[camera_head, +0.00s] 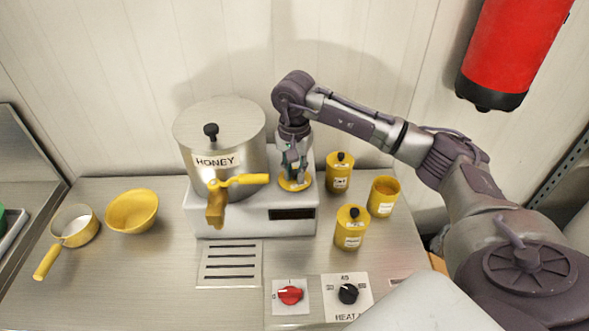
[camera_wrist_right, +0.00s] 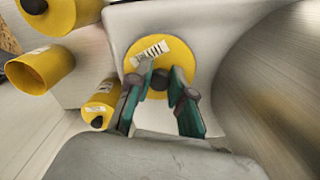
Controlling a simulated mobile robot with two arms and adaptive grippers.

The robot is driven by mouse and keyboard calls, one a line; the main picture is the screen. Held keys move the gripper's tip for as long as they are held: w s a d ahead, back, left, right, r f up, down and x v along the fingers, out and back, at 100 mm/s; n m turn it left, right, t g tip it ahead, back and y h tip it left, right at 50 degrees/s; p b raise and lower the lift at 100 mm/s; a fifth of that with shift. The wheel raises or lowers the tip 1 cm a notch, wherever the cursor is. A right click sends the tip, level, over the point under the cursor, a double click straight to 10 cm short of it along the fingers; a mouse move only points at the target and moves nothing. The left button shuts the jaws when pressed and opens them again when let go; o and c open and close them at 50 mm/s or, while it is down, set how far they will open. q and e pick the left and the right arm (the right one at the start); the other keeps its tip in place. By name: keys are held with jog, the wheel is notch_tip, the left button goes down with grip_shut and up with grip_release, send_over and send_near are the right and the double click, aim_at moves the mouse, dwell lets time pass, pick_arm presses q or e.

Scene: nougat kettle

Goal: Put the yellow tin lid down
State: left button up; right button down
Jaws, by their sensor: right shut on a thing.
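The yellow tin lid (camera_head: 296,185) is a round disc with a black knob and a striped label. It is at the right part of the white stand's top, beside the honey kettle. My right gripper (camera_head: 294,164) is above it, shut on its knob. The wrist view shows the lid (camera_wrist_right: 178,58) flat below the fingertips (camera_wrist_right: 160,85), knob between them. I cannot tell whether the lid touches the stand. An open yellow tin (camera_head: 384,207) stands to the right; it also shows in the wrist view (camera_wrist_right: 42,73). My left gripper is not in view.
The honey kettle (camera_head: 225,135) stands on the white stand (camera_head: 245,221), close left of my gripper. Two lidded yellow tins (camera_head: 339,182) (camera_head: 350,240) are at right. A yellow bowl (camera_head: 132,212) and saucepan (camera_head: 77,226) are at left. Knobs (camera_head: 290,295) (camera_head: 348,294) are at the front.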

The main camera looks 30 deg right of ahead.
aim_at(294, 172)
jog(key=shift+f, duration=0.2)
jog(key=c, duration=1.1)
grip_release()
jog(key=shift+r, duration=0.1)
jog(key=shift+o, duration=0.2)
jog(key=shift+r, duration=0.35)
notch_tip(294, 172, up, 12)
jog(key=b, duration=0.3)
jog(key=shift+f, duration=0.2)
